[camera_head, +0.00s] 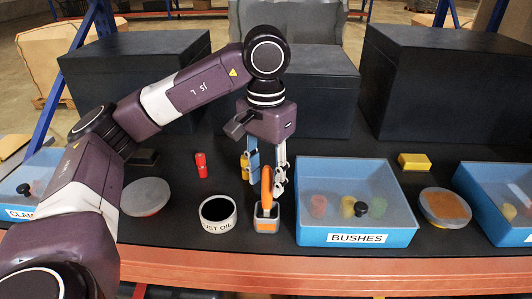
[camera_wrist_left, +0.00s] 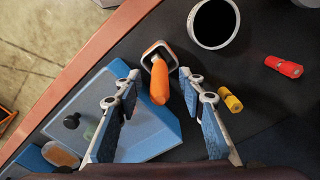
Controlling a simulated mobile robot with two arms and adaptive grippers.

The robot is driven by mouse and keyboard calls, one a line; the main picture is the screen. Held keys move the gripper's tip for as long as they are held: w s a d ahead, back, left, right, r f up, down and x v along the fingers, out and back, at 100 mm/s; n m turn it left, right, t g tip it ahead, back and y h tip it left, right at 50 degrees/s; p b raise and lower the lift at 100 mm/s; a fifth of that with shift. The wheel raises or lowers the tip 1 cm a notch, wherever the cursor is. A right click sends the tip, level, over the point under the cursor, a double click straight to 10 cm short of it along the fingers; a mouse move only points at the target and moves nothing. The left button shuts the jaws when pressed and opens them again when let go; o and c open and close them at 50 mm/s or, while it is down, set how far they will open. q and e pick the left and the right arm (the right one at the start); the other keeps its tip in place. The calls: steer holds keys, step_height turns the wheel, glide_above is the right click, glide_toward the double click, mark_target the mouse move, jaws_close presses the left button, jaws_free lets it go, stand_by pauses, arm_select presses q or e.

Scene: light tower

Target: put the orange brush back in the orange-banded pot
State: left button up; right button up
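The orange brush (camera_head: 267,188) stands in a small square pot (camera_head: 266,225) with an orange band, on the dark table. Its rounded orange handle sticks up out of the pot, as the left wrist view also shows the brush (camera_wrist_left: 159,84) and the pot's rim (camera_wrist_left: 150,50). Its lower end is hidden inside the pot. My left gripper (camera_head: 264,182) is above the pot, its fingers pointing down. In the left wrist view the fingers (camera_wrist_left: 159,76) are spread on either side of the handle, with visible gaps. My right gripper is not in view.
A blue "BUSHES" bin (camera_head: 357,239) stands just right of the pot, and a white round container (camera_head: 231,222) just left. A red cylinder (camera_head: 201,165) and yellow piece (camera_wrist_left: 229,99) lie nearby. Large dark boxes (camera_head: 310,90) line the back.

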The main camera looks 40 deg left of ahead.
arm_select(q)
step_height(320, 180, up, 10)
steer(key=shift+f, duration=0.1)
stand_by(0.4)
